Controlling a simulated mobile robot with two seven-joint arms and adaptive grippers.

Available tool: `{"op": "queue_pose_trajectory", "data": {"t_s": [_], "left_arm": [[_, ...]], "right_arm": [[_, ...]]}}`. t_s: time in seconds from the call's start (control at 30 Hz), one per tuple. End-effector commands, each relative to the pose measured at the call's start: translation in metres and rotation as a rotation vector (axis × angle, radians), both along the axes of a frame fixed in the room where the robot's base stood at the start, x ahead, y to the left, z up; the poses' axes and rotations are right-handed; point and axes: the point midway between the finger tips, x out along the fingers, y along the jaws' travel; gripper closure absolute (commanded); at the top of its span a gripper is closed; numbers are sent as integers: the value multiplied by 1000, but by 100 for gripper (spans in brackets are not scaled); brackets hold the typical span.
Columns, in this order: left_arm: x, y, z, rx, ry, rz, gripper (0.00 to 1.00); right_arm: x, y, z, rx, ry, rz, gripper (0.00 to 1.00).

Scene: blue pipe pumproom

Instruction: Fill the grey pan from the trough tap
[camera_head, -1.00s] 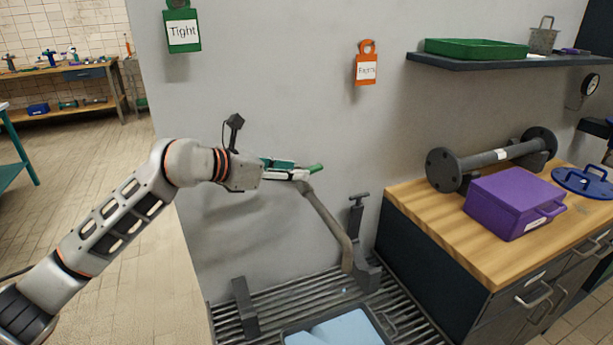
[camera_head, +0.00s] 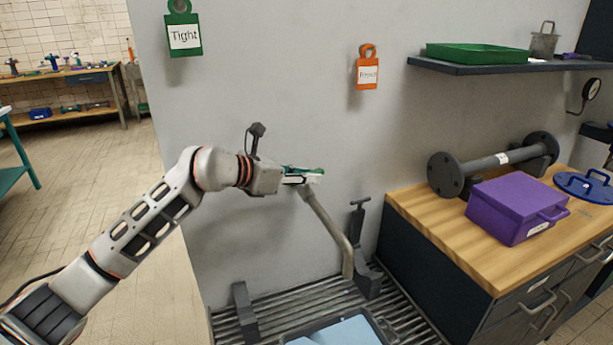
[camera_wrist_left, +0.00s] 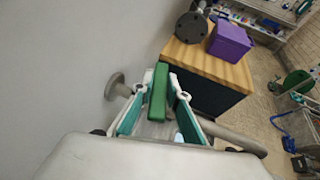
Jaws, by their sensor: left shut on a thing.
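My left gripper (camera_head: 300,177) is at the tap by the grey wall and is shut on the green tap lever (camera_wrist_left: 158,92). The lever sits between its fingers in the left wrist view. The tap's grey spout (camera_head: 328,225) slopes down to the right from the gripper and ends above the trough. No stream shows below the spout end. The grey pan (camera_head: 378,324) stands on the trough grating (camera_head: 296,303), cut off by the bottom edge. A pale blue surface, looking like water, lies in it. My right gripper is not in view.
A wooden-topped cabinet (camera_head: 432,232) stands right of the trough, bearing a purple box (camera_head: 507,205) and a flanged pipe (camera_head: 490,160). A dark shelf (camera_head: 500,67) with a green tray (camera_head: 475,52) is above. Dark uprights (camera_head: 245,310) stand on the grating.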

Motion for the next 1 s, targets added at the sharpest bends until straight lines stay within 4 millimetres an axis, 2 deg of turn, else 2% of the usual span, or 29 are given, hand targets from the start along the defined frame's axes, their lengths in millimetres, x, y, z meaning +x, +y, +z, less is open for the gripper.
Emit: {"op": "queue_pose_trajectory", "data": {"t_s": [0.3, 0.5, 0.7, 1.0], "left_arm": [[2, 1, -7, 2, 5, -114, 100], [2, 1, -10, 1, 8, -228, 100], [1, 0, -5, -1, 5, -295, 100], [0, 0, 0, 0, 0, -307, 100]], "right_arm": [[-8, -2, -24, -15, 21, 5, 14], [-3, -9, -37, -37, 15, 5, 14], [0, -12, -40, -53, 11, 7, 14], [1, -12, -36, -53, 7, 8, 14]]}}
